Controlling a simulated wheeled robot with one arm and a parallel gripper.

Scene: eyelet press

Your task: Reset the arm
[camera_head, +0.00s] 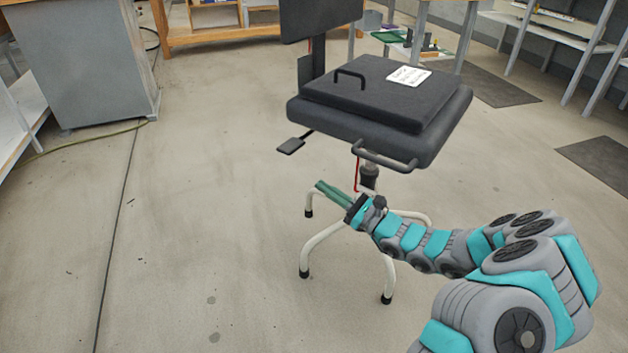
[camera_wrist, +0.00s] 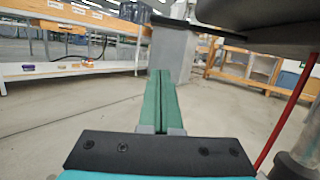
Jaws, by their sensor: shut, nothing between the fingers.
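My arm reaches in from the lower right of the head view, and my gripper (camera_head: 320,186) points left, below and in front of a dark chair-like stand. Its two green fingers lie together, shut and empty. In the wrist view the shut green fingers (camera_wrist: 159,72) point ahead over the floor, touching nothing. No eyelet press can be made out for certain in either view.
The dark padded seat (camera_head: 450,125) with a handle and white label stands on pale legs (camera_head: 320,243) close behind my gripper. Its underside (camera_wrist: 262,38) and a red rod (camera_wrist: 290,115) are close at right in the wrist view. A grey cabinet (camera_head: 80,60) stands upper left. The left floor is clear except for a cable (camera_head: 122,190).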

